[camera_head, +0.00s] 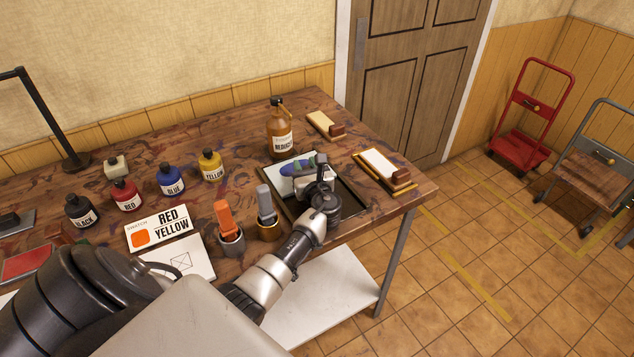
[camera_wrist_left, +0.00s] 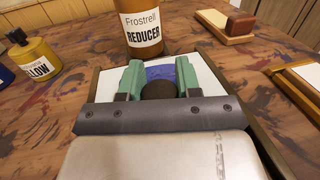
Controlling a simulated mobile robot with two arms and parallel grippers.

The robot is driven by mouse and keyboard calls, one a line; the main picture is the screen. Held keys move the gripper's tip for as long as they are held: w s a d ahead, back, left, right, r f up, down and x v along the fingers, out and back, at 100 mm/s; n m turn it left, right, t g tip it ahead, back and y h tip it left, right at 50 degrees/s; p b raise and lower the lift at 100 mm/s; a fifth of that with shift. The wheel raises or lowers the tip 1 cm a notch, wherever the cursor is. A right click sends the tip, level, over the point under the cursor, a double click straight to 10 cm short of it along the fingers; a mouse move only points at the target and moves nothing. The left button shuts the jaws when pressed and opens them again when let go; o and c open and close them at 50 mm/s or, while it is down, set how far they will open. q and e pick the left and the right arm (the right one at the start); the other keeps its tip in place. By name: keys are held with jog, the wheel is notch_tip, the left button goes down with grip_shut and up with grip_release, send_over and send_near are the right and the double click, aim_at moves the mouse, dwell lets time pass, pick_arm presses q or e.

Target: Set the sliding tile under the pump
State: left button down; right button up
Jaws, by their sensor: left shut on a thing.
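The sliding tile (camera_head: 284,163) is a white plate with a blue-purple smear, lying at the far left part of a dark, thin-rimmed tray (camera_head: 350,199). The brown pump bottle (camera_head: 280,138), labelled REDUCER, stands just behind the tile; its label also shows in the left wrist view (camera_wrist_left: 143,32). Its pump head is above the frame there. My left gripper (camera_head: 318,166) is low over the tile. Its green fingers (camera_wrist_left: 160,82) are shut on a dark round knob (camera_wrist_left: 159,91) on the tile. Whether the nozzle lies directly over the tile is hard to tell. My right gripper is out of view.
Yellow (camera_head: 211,166), blue (camera_head: 171,180), red (camera_head: 126,195) and black (camera_head: 81,211) bottles stand left. Two cups holding an orange (camera_head: 225,219) and a grey tool (camera_head: 266,204) stand near the gripper's left.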

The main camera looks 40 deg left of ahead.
pick_arm(q)
jog(key=shift+x, duration=0.95)
jog(key=shift+s+a+r, duration=0.15)
jog(key=shift+s+a, duration=0.05)
jog(key=c, duration=1)
grip_release()
jog(key=shift+a, duration=0.1)
jog(key=shift+c, duration=0.2)
jog(key=shift+o, duration=1.3)
jog(key=shift+s+d+f, duration=0.2)
jog(key=shift+d, duration=0.3)
jog(key=b+v, duration=0.1)
jog(key=v, duration=0.8)
jog(key=shift+s+d+r, duration=0.1)
jog(key=shift+s+d, duration=0.15)
